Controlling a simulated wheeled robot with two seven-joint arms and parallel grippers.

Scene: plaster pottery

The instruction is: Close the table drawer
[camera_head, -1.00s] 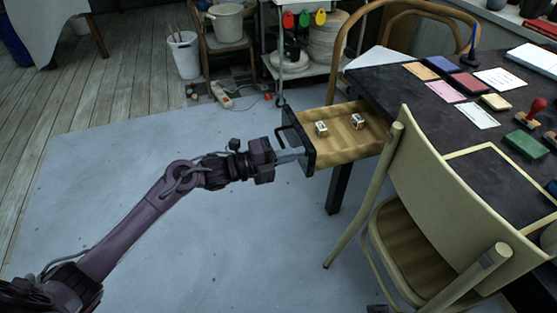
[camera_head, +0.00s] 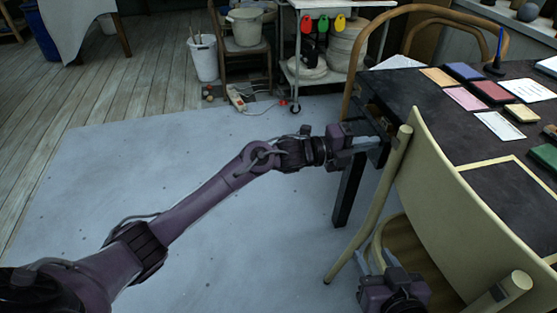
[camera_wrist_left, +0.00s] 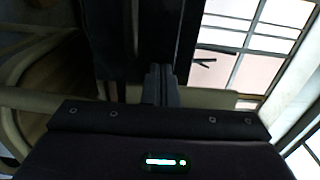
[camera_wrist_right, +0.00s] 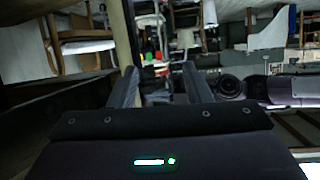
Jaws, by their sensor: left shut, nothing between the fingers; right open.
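The table drawer (camera_head: 380,156) is pushed almost fully into the dark table (camera_head: 430,95). Only a thin strip of its wooden inside shows, and its contents are hidden. My left gripper (camera_head: 370,144) is shut and empty, with its fingertips at the dark drawer front. In the left wrist view the closed fingers (camera_wrist_left: 160,85) point at a dark panel (camera_wrist_left: 110,50); whether they touch it I cannot tell. My right gripper (camera_head: 372,258) is open and empty, low beside the chair; its spread fingers also show in the right wrist view (camera_wrist_right: 160,85).
A cream chair (camera_head: 465,195) stands close to the drawer's right, near both grippers. A bentwood chair (camera_head: 355,62) is behind the table corner. Ink pads and cards lie on the tabletop. A trolley (camera_head: 290,75) and a white bucket (camera_head: 203,58) stand behind. The floor at left is clear.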

